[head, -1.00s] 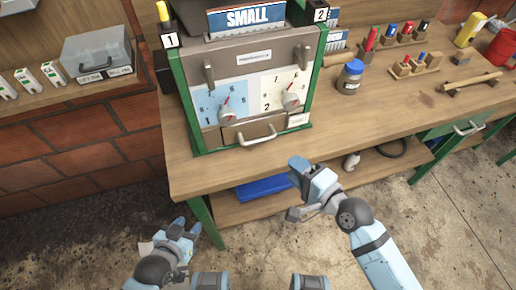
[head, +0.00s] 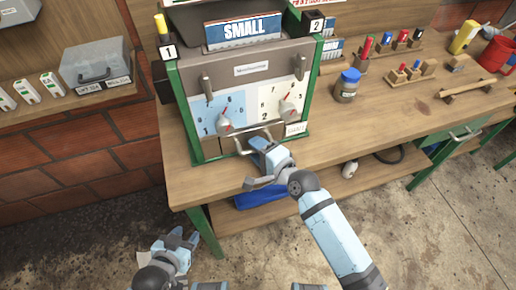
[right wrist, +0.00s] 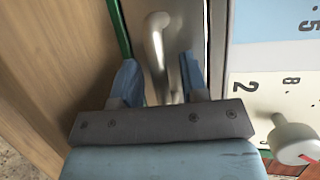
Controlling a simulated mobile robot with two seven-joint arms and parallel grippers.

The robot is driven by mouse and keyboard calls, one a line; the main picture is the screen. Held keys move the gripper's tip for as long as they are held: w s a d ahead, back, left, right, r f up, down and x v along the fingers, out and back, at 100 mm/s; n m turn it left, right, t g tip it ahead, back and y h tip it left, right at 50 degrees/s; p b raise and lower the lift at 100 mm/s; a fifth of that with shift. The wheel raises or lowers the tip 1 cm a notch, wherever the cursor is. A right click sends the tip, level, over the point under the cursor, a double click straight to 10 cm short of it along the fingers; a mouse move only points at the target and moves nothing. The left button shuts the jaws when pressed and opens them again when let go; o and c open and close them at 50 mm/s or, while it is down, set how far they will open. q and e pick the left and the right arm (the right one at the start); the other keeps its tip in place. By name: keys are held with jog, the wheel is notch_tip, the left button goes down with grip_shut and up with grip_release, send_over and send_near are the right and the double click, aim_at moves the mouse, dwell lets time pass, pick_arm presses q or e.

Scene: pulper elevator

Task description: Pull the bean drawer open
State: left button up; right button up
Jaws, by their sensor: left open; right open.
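The bean drawer is at the bottom of the green-framed machine (head: 172,95), below the two dials. Its curved metal handle (head: 240,146) is partly hidden by my right gripper (head: 256,142). In the right wrist view the handle (right wrist: 157,45) runs between the two blue fingers of my right gripper (right wrist: 155,75), which is open around it. I see no finger pressed on it there. The drawer front looks flush with the machine. My left gripper (head: 178,243) hangs low in front of the bench, open and away from the machine.
The wooden bench (head: 400,125) carries the machine and a blue-lidded jar (head: 347,85). Racks of small tools and a red mug (head: 496,54) stand at the right. A green bench drawer (head: 455,140) with its own handle is at the right front. The dial knob (right wrist: 290,138) is close to my right gripper.

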grip_shut()
jog(key=s+d+p, duration=0.2)
jog(key=s+p, duration=0.1)
jog(key=s, duration=0.5)
jog(key=shift+s+d, duration=0.2)
jog(key=shift+d, duration=0.15)
grip_release()
jog(key=b+v, duration=0.1)
jog(key=v, duration=1.2)
jog(key=shift+s+d, duration=0.25)
jog(key=shift+s, duration=0.05)
